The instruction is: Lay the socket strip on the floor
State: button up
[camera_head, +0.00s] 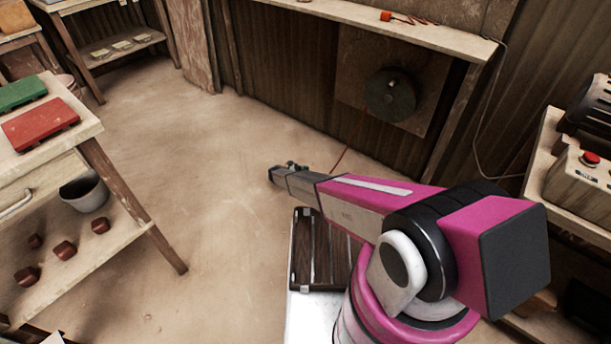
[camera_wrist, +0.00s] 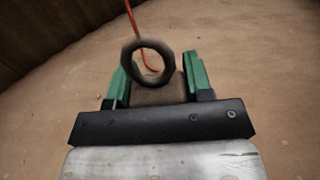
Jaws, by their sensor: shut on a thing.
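My gripper (camera_wrist: 158,80) has green fingers in the wrist view, shut on the socket strip (camera_wrist: 158,94), a brown block between them. A dark ring (camera_wrist: 127,62) stands in front of the block's far end. An orange cord (camera_wrist: 132,20) runs from the top of the view down to behind the ring. In the camera_head view my gripper (camera_head: 288,171) is at the end of my arm, over the bare floor (camera_head: 215,150); the strip is too small and covered to make out there.
A workbench (camera_head: 90,130) with red and green tiles is at the left. A long shelf (camera_head: 430,29) runs along the back wall, with a green disc (camera_head: 390,95) below it. A machine (camera_head: 583,180) with a red button is at the right. Floor left of my gripper is clear.

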jog(key=shift+f, duration=0.75)
jog(key=o, duration=1.1)
jog(key=shift+f, duration=0.15)
jog(key=shift+o, duration=0.2)
